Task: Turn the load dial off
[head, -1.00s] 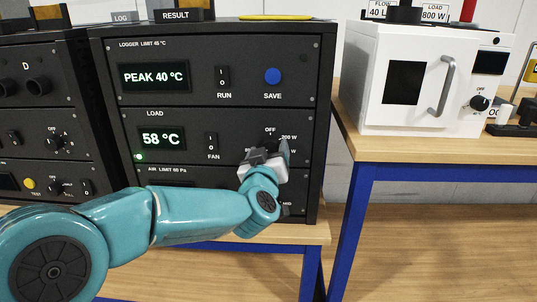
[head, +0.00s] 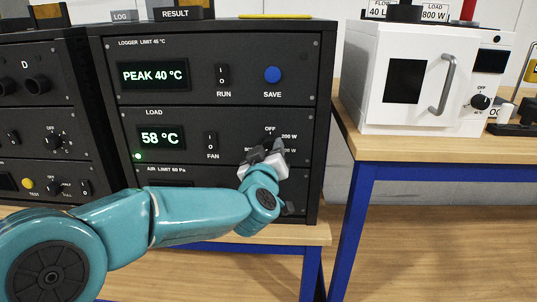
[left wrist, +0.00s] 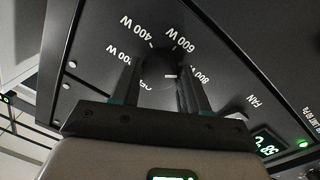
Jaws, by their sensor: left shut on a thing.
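The load dial sits on the LOAD panel of the black rack unit (head: 180,97), right of the FAN switch. In the head view my left gripper (head: 266,150) covers most of it, with the OFF and 200 W labels showing above. In the left wrist view the dial (left wrist: 160,74) lies between the two fingers of the left gripper (left wrist: 162,88), which is shut on it. A short white mark shows on the dial; I cannot tell surely which label it faces. The load display (head: 160,138) reads 58 °C, with a green light at its lower left. My right gripper is out of view.
The FAN switch (head: 211,142) is left of the dial, and the SAVE button (head: 272,75) is above it. AIR controls lie below, partly behind my arm. A white oven (head: 420,80) stands on the bench to the right; another black rack is at left.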

